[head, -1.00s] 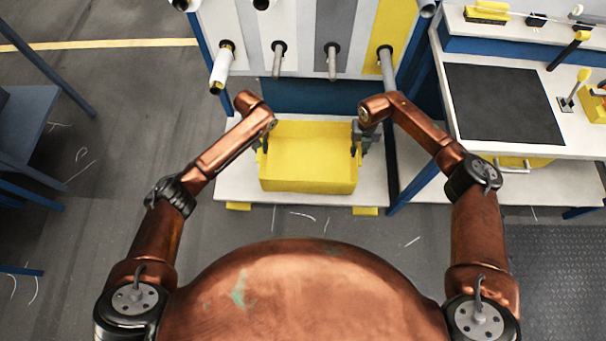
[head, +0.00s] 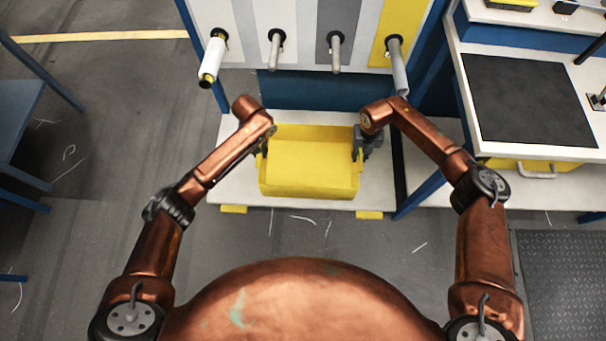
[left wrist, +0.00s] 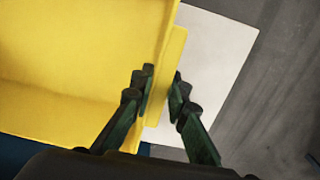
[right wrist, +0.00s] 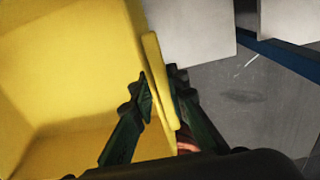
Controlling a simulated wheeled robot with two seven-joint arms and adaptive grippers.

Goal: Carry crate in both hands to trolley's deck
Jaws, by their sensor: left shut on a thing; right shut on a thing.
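The yellow crate (head: 308,172) is between my two arms in the head view, over a low white deck with yellow feet; I cannot tell whether it touches the deck. My left gripper (head: 262,148) is shut on its left wall; the left wrist view shows the fingers (left wrist: 160,95) on both sides of the crate's rim (left wrist: 166,75). My right gripper (head: 358,150) is shut on the right wall; the right wrist view shows its fingers (right wrist: 162,90) astride the rim (right wrist: 156,70). The crate's inside looks empty in both wrist views. No trolley can be made out for certain.
The low white deck (head: 235,190) lies under the crate, below a rack with several pegs (head: 335,50). A workbench with a dark mat (head: 525,100) stands at the right. A blue table (head: 30,125) is at the left. Grey floor (head: 120,130) is open between.

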